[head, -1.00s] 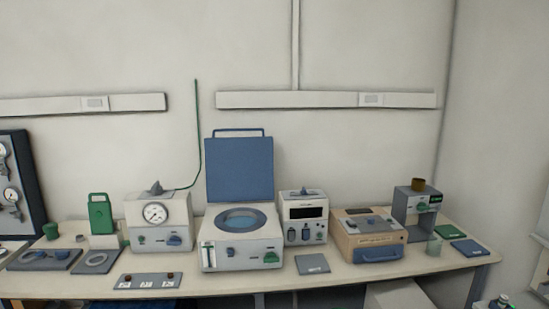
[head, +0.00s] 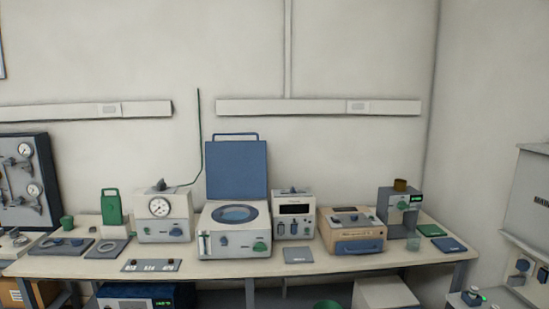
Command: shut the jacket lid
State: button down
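The jacket lid (head: 236,170) looks to be the blue panel with a loop handle along its top edge. It stands upright, open, at the back of a white box-shaped device (head: 234,244). The device has a round blue-grey opening (head: 236,214) on top, and blue and green knobs and a small gauge on its front. It stands near the middle of the bench. My gripper is not in view.
A white gauge unit (head: 164,214) stands left of the device, and a display unit (head: 294,214) stands close on its right. A tan box (head: 352,232) is further right. A flat switch panel (head: 151,265) and a grey pad (head: 298,255) lie at the bench's front (head: 215,270).

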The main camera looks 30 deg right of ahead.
aim_at(235, 169)
jog(key=z, duration=0.4)
jog(key=i, duration=1)
jog(key=u, duration=0.05)
